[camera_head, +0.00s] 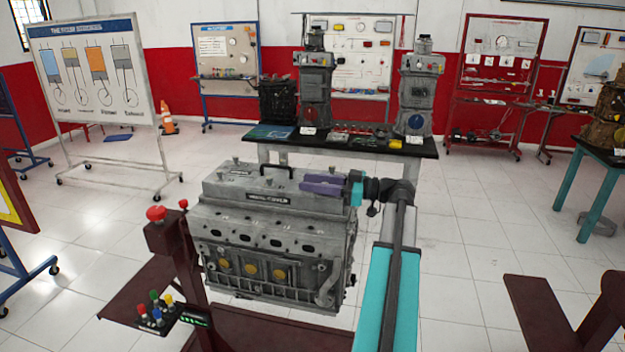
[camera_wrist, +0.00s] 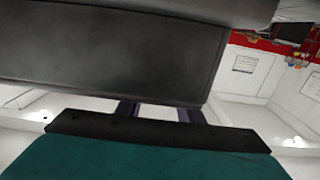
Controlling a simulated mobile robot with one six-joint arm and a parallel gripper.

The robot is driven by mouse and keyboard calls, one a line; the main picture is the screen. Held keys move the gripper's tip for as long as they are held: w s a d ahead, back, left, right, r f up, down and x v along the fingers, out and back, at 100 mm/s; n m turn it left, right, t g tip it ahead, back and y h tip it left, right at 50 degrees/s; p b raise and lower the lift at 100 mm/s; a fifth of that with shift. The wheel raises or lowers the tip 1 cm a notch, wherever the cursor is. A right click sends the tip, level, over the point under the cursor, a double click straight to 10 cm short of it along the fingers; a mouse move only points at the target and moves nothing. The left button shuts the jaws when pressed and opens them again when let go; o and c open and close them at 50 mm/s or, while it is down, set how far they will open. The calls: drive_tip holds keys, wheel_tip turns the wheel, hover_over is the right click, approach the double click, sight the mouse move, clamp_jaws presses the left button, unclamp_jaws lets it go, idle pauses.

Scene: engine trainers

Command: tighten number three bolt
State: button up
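The engine (camera_head: 275,240) stands on a dark red stand, with a grey valve cover (camera_head: 235,188) on top. Several small bolts stick up from the cover, one near its back left (camera_head: 236,160). I cannot read any numbers on them, so which is number three is unclear. My gripper (camera_head: 310,186) has purple fingers and is over the right end of the cover; contact cannot be told. In the wrist view the fingers (camera_wrist: 157,112) show apart with pale floor between them, empty. A large grey surface there hides the fingertips and any bolt.
A red stop button (camera_head: 156,213) and a panel of coloured buttons (camera_head: 156,312) are at the stand's left. A black handle (camera_head: 271,170) rises from the cover. A bench (camera_head: 425,150) with engine parts stands behind.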

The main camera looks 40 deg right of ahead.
drive_tip(key=shift+w+a, duration=0.15)
drive_tip(key=shift+w, duration=0.05)
clamp_jaws()
